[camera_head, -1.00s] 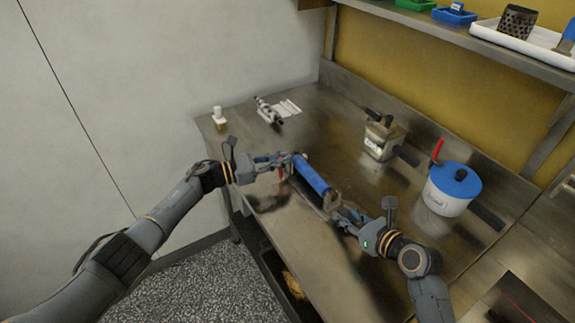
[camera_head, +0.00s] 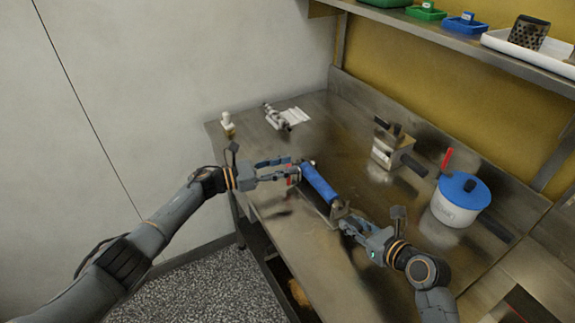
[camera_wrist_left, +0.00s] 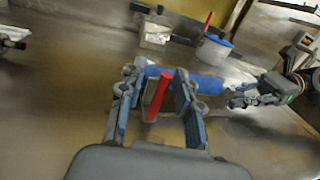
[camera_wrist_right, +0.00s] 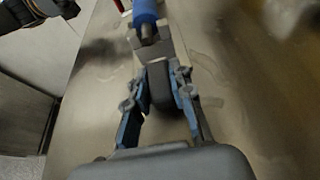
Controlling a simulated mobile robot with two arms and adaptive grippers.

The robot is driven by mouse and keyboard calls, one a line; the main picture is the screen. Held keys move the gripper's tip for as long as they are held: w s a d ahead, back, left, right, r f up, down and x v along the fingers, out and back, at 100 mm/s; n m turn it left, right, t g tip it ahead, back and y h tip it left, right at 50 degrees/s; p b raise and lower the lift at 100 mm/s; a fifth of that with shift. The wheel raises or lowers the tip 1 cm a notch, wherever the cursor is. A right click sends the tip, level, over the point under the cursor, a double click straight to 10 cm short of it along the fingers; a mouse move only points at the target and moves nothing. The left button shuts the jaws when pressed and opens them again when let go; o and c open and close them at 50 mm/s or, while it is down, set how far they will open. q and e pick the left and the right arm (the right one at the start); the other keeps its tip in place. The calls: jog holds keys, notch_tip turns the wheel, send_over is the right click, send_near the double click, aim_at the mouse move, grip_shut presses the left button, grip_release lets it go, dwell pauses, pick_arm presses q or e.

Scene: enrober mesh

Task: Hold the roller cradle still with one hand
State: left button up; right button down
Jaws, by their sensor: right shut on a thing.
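The roller cradle is a metal frame on the bench with a blue roller (camera_head: 319,184) lying in it. Its near end (camera_head: 338,210) is beside my right gripper (camera_head: 348,226). In the right wrist view, the fingers are shut on a dark upright grip (camera_wrist_right: 159,88) at the cradle's end. A red crank handle (camera_wrist_left: 157,96) is at the roller's other end. My left gripper (camera_head: 293,169) is open, with a finger on either side of the red handle and a visible gap. The cradle's far underside is partly hidden.
A steel box with dark handles (camera_head: 387,150) and a white pot with a blue lid (camera_head: 457,197) stand at the right. A white-topped bottle (camera_head: 227,122) and a metal tool (camera_head: 277,117) lie toward the back left. The bench's front edge runs beside the cradle.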

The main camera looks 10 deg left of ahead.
pick_arm(q)
jog(key=v, duration=1)
jog(key=shift+s+a, duration=0.25)
jog(key=shift+a, duration=0.1)
jog(key=shift+w, duration=0.1)
